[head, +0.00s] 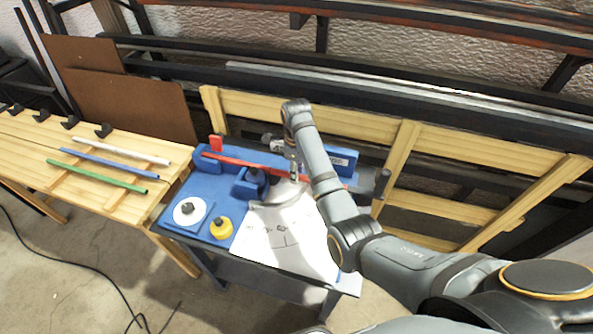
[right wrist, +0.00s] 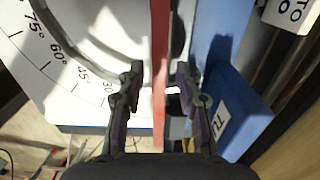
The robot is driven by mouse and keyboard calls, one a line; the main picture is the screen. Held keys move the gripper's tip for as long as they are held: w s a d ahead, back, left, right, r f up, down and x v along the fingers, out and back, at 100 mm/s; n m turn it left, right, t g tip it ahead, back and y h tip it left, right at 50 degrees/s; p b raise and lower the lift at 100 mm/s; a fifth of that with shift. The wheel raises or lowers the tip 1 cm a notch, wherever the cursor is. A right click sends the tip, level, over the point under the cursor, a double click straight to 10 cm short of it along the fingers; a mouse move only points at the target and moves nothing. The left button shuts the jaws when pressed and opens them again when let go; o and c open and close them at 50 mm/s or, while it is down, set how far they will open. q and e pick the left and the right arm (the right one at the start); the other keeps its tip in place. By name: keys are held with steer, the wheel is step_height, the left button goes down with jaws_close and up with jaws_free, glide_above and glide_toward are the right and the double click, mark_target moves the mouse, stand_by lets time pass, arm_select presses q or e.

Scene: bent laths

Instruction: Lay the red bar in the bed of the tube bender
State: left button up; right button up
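The red bar (head: 235,161) lies across the tube bender (head: 181,219), running from the blue left part towards the right behind the marked white plate (head: 275,243). My right gripper (head: 293,174) is over the bar's right part. In the right wrist view the red bar (right wrist: 160,60) runs between the two fingers of my right gripper (right wrist: 159,72), with a gap on each side. The fingers are open. I cannot tell whether the bar rests fully down in the bed. My left gripper is not in view.
A wooden table (head: 84,150) at left holds a white bar (head: 135,151), a blue bar (head: 105,163) and a green bar (head: 95,175).

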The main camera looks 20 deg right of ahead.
steer(key=shift+r, duration=0.3)
step_height(320, 180, up, 6)
steer(key=shift+r+p, duration=0.15)
steer(key=shift+p, duration=0.55)
step_height(320, 180, up, 6)
steer(key=p, duration=0.5)
steer(key=shift+f, duration=0.25)
steer(key=shift+s, duration=0.1)
